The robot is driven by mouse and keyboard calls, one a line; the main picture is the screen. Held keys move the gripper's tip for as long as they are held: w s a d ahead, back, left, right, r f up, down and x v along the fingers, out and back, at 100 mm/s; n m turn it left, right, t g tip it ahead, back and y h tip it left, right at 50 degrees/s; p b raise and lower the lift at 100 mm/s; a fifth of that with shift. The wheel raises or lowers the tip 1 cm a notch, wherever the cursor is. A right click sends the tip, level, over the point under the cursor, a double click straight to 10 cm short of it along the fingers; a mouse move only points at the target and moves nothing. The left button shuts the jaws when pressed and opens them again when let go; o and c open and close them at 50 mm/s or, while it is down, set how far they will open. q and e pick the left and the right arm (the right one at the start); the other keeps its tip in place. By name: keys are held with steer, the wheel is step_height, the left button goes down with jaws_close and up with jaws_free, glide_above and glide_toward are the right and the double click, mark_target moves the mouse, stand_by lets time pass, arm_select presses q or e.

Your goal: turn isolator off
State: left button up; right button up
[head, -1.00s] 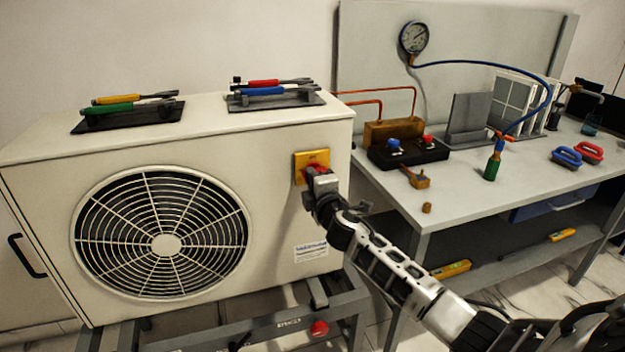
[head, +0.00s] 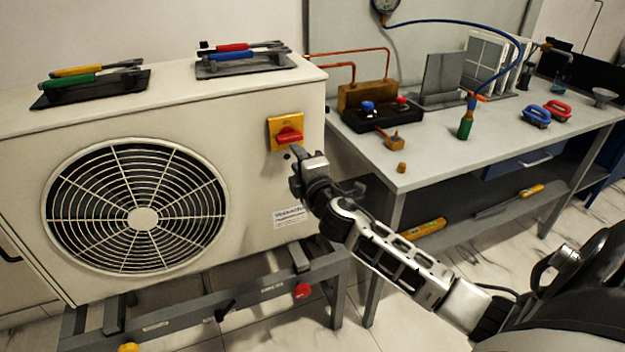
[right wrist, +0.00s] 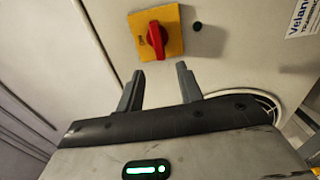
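The isolator is a yellow square plate (head: 286,123) with a red rotary handle (head: 289,136) on the front of the white outdoor unit, near its right edge. In the head view the red handle lies nearly level across the plate. The plate (right wrist: 174,36) and handle (right wrist: 157,40) also show in the right wrist view, beyond the fingertips. My right gripper (head: 296,156) is just below the isolator and apart from it. In the right wrist view its two fingers (right wrist: 157,80) stand apart with nothing between them. My left gripper is not in view.
The white outdoor unit (head: 250,190) has a round fan grille (head: 142,218) and tool trays on top. It stands on a grey metal frame (head: 180,318). A workbench (head: 440,165) to the right holds a manifold, hose and bottle. Floor shows between the frame and bench.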

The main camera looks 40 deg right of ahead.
steer(key=v, duration=0.8)
steer(key=shift+s+b, duration=0.2)
steer(key=shift+b, duration=0.15)
steer(key=shift+a, duration=0.1)
steer(key=s+a+f+m+g+y, duration=0.7)
steer(key=s+a+f+m, duration=0.5)
steer(key=s+a+f, duration=0.6)
step_height(320, 180, down, 2)
steer(key=shift+a+f+m, duration=0.2)
steer(key=shift+a+m, duration=0.2)
steer(key=shift+a, duration=0.15)
